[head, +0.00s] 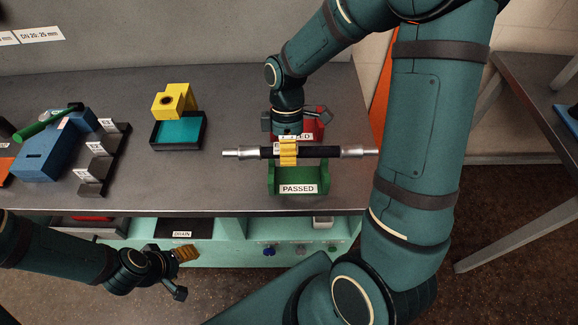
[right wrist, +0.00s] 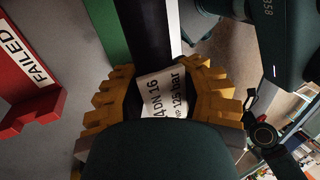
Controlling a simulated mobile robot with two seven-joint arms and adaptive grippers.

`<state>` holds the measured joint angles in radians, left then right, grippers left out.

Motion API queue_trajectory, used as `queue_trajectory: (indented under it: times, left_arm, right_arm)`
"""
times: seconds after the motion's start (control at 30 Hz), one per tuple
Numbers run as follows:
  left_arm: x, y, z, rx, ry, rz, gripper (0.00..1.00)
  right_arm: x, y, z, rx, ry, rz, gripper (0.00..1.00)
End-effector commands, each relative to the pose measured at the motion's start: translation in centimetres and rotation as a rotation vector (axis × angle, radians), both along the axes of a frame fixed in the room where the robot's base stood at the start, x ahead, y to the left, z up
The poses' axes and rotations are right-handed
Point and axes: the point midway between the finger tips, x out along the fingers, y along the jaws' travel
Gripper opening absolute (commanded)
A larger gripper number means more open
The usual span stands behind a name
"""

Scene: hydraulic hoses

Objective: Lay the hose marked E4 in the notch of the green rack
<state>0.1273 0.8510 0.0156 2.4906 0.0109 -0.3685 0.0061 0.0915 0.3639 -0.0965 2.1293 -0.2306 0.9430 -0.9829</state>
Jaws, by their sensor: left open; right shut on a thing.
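A black hose (head: 322,152) with silver end fittings lies crosswise, level, over the far side of the green rack (head: 272,180), which carries a PASSED label. Whether the hose touches the rack I cannot tell. My right gripper (head: 288,152) is shut around the hose's middle, coming from above. In the right wrist view the yellow fingers hold the hose (right wrist: 160,30) at a white tag (right wrist: 162,88) reading "4 DN 16" and "125 bar"; its start is hidden. The green rack (right wrist: 106,30) shows left of the hose there. My left gripper (head: 186,253) is open and empty, low before the bench.
A red rack (head: 318,131) stands just behind the hose; its FAILED label shows in the right wrist view (right wrist: 40,72). A black-rimmed teal tray (head: 179,133) with a yellow block (head: 174,100), a stepped dark rack (head: 104,160) and a blue block (head: 42,158) stand left. Bench between is clear.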

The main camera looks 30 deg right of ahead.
Motion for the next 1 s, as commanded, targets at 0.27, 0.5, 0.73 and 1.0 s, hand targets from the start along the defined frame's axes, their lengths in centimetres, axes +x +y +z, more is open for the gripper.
queue_trajectory:
  times: [0.27, 0.5, 0.73, 1.0]
  left_arm:
    - [-0.2, 0.0, -0.6, -0.001, 0.004, -0.004, 0.6]
    - [-0.3, -0.1, -1.1, -0.002, 0.007, -0.006, 0.6]
    - [-0.4, -0.1, -1.2, -0.002, 0.01, -0.007, 0.6]
    - [-0.5, -0.1, -1.5, -0.002, 0.011, -0.008, 0.6]
  right_arm:
    - [0.1, 0.0, -3.1, 0.0, -0.001, -0.001, 0.0]
    - [0.0, 0.0, -5.6, 0.001, 0.001, 0.0, 0.0]
    - [0.1, 0.0, -6.8, 0.0, -0.002, 0.001, 0.0]
    - [0.1, 0.0, -7.2, 0.0, -0.002, 0.0, 0.0]
